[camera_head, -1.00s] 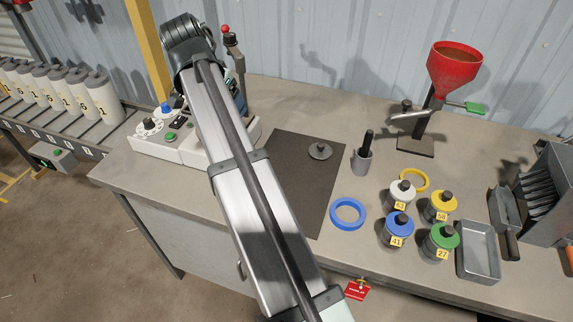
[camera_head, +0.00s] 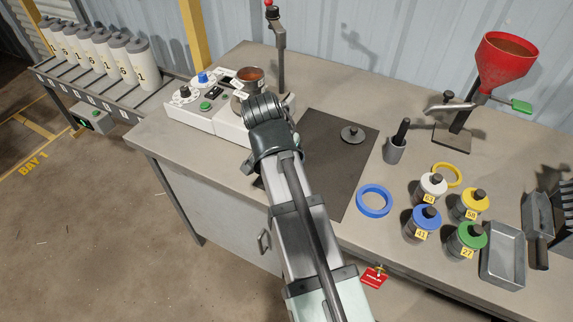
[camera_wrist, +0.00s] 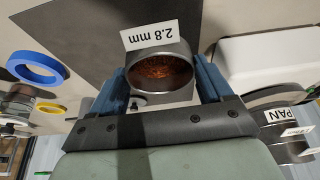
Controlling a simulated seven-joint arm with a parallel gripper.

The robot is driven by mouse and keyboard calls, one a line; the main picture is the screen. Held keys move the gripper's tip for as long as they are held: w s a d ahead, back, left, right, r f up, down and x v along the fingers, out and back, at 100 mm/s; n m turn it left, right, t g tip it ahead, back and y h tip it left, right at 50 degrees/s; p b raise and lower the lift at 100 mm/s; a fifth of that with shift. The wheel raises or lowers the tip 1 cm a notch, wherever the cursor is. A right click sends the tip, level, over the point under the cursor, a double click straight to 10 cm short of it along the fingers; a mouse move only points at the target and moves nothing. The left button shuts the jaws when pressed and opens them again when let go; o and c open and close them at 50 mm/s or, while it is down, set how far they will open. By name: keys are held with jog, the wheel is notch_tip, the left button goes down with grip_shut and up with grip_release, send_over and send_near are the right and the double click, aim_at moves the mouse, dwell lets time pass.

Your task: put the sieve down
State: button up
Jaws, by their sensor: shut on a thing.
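The sieve (camera_wrist: 176,51) is a round metal cup with a white "2.8 mm" label and copper-coloured granules inside. In the wrist view my gripper (camera_wrist: 165,88) is shut on it, with a blue finger on each side. The sieve shows over the edge of the dark mat (camera_wrist: 75,18); I cannot tell its height. In the head view my black wrist hides the fingers. A metal vessel with copper-coloured contents (camera_head: 250,75) shows just beyond the wrist; I cannot tell whether it is the held sieve.
A metal stack labelled "PAN" (camera_wrist: 285,120) is close at the gripper's right in the wrist view. The white control box (camera_head: 190,112) stands left of the wrist. The mat (camera_head: 330,170) is mostly clear, with a grey knobbed lid (camera_head: 352,134). A blue ring (camera_head: 374,213) lies right.

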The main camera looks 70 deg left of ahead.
jog(key=shift+f, duration=2.5)
jog(key=o, duration=1)
jog(key=shift+f, duration=0.1)
jog(key=v, duration=1.2)
